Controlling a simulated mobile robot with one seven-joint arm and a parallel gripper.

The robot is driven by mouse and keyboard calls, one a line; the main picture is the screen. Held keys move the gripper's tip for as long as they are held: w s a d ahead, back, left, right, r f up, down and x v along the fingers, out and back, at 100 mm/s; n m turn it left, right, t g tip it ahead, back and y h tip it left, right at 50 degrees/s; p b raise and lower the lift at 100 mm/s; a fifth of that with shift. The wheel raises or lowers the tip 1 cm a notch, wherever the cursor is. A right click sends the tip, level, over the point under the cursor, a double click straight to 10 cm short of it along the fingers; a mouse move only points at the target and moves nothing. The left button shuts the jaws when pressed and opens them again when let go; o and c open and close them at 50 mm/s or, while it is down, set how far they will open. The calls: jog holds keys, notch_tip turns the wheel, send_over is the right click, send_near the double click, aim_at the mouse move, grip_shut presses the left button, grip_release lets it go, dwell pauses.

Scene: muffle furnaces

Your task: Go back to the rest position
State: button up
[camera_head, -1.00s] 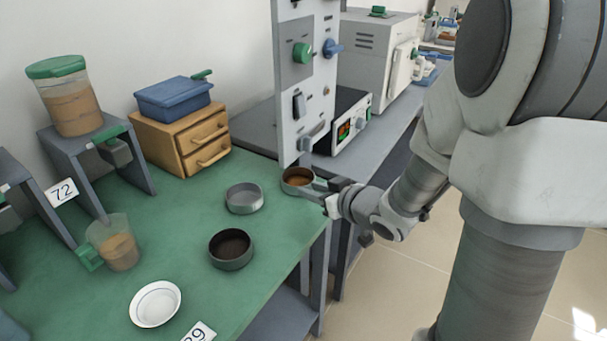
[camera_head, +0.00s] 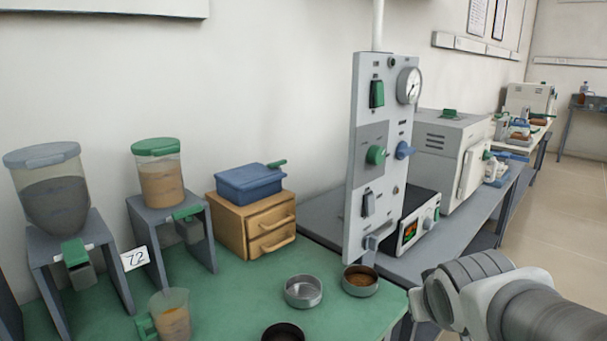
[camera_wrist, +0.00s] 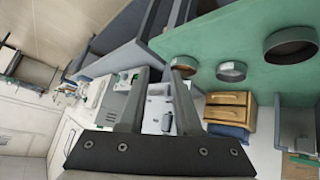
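My gripper (camera_wrist: 159,85) shows in the wrist view with its two fingers apart and nothing between them. In the head view my arm enters from the lower right and ends just past the green table's right corner; its fingers cannot be made out there. A round metal dish with brown contents (camera_head: 360,281) stands near that corner, a little left of my arm's end. An empty metal dish (camera_head: 303,291) stands to its left. Both dishes also show in the wrist view, apart from the fingers.
A grey control panel (camera_head: 376,160) with knobs and a gauge rises behind the dishes. A furnace (camera_head: 449,160) and a small device with a display (camera_head: 412,225) stand on the grey bench. A wooden drawer box (camera_head: 255,228) and hoppers are left. Open floor (camera_head: 570,220) lies right.

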jog(key=s+a+r+g+y, duration=0.1)
jog(key=s+a, duration=0.2)
jog(key=s, duration=0.3)
jog(key=s+a+g+y, duration=0.1)
jog(key=s+a+g, duration=0.15)
jog(key=s, duration=0.35)
notch_tip(320, 180, up, 17)
jog(key=p, duration=1.7)
jog(key=shift+w+r+t, duration=0.2)
jog(key=shift+w+t, duration=0.15)
jog(key=shift+w, duration=0.05)
